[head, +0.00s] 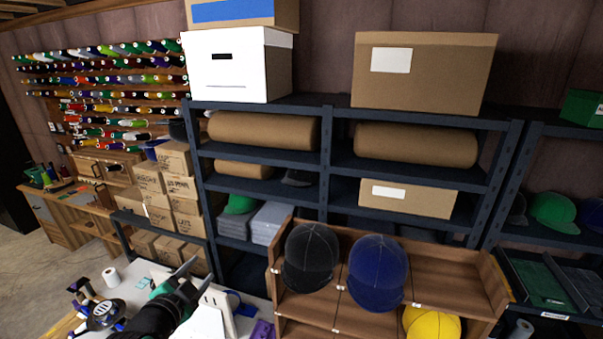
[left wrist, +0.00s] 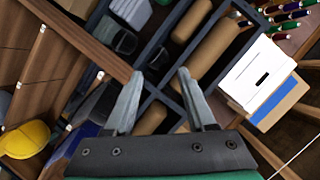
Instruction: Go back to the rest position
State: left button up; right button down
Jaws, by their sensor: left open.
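My left gripper (head: 199,272) is open and empty, above the white table (head: 247,325) at the lower left of the head view. In the left wrist view the two fingers (left wrist: 160,74) stand apart with nothing between them. My right gripper is not in view. To the right of my left gripper is a wooden rack (head: 452,271) with a black cap (head: 309,258), a blue cap (head: 377,272) and, lower down, a yellow cap (head: 432,325). The yellow cap also shows in the left wrist view (left wrist: 26,138).
A dark metal shelf (head: 325,160) with boxes and brown rolls stands behind the rack. Stacked cartons (head: 170,190) and a thread wall (head: 105,85) are at the left. A white spool (head: 111,277) and small items stand on the table near my left arm.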

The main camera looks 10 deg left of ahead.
pick_arm(q)
jog(key=s+d+r+t+h, duration=0.1)
jog(key=s+d+r+t, duration=0.25)
jog(key=r, duration=0.55)
jog(key=s+d+r+n+t+h, duration=0.15)
jog(key=d+r, duration=0.25)
jog(key=r, duration=0.5)
jog(key=s+d+r+t+h, duration=0.1)
jog(key=s+d+r+t, duration=0.25)
jog(key=r, duration=0.55)
jog(key=s+r+n+t, duration=0.4)
jog(key=s+r+n, duration=0.3)
jog(key=s+r, duration=0.5)
jog(key=s, duration=0.3)
jog(key=shift+s+d, duration=0.2)
jog(key=shift+d, duration=0.05)
jog(key=shift+r+t+y, duration=0.1)
jog(key=shift+t+y, duration=0.15)
